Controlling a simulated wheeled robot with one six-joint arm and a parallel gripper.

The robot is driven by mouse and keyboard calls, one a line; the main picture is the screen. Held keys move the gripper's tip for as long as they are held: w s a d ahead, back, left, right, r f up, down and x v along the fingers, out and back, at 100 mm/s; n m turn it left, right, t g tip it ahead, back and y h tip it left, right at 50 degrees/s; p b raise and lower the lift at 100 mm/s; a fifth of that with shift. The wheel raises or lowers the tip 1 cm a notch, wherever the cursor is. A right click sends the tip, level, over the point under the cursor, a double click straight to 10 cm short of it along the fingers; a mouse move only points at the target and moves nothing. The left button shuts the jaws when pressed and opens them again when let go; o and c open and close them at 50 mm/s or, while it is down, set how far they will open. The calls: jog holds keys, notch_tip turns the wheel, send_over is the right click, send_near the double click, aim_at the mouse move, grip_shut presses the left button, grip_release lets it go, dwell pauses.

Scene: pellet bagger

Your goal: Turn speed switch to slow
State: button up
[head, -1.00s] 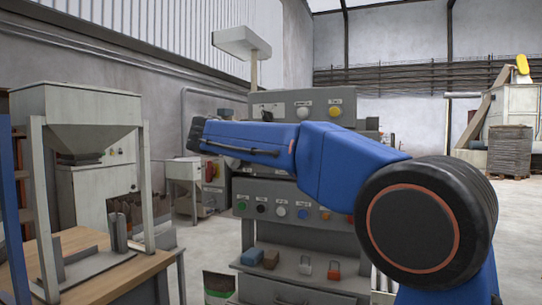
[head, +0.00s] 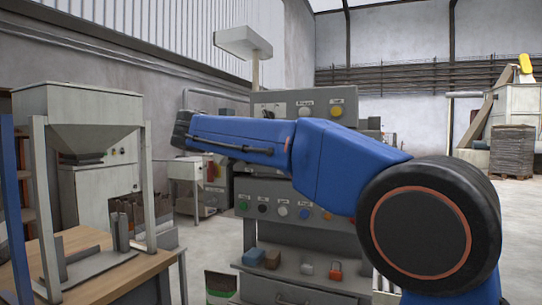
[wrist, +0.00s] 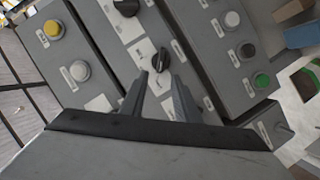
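In the wrist view, two dark rotary knobs sit on the middle grey panel: a lower one (wrist: 160,63) with a light pointer mark and an upper one (wrist: 126,6) at the top edge. Their labels are too small to read, so I cannot tell which is the speed switch. My gripper (wrist: 160,76) is open, its two fingers apart. The lower knob shows between and just beyond the fingertips; I cannot tell whether they touch it. In the head view my blue arm hides the middle panel, and the gripper fingers do not show.
A yellow button (wrist: 53,29) and a white button (wrist: 79,70) sit on one neighbouring panel, a green button (wrist: 261,81) on another. A tray below holds small blocks, including a blue one (head: 254,257). A wooden table (head: 75,245) stands at left.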

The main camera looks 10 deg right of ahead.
jog(key=v, duration=1.2)
jog(key=shift+s+a, duration=0.2)
jog(key=shift+a, duration=0.05)
jog(key=s+d+f+n+g+y, duration=0.1)
jog(key=s+d+f+g+y, duration=0.15)
jog(key=s+d+f, duration=0.5)
jog(key=s+d+f+n+g+y, duration=0.1)
jog(key=s+d+f+y, duration=0.2)
jog(key=d+f, duration=0.85)
jog(key=s+d+f+m+y, duration=0.1)
jog(key=s+d+f+y, duration=0.2)
jog(key=s+f, duration=2.1)
notch_tip(320, 180, down, 3)
jog(key=y, duration=0.3)
jog(key=shift+m+g+y, duration=0.35)
jog(key=shift+m, duration=0.05)
jog(key=shift+s+d+r, duration=0.1)
jog(key=shift+s+r, duration=0.05)
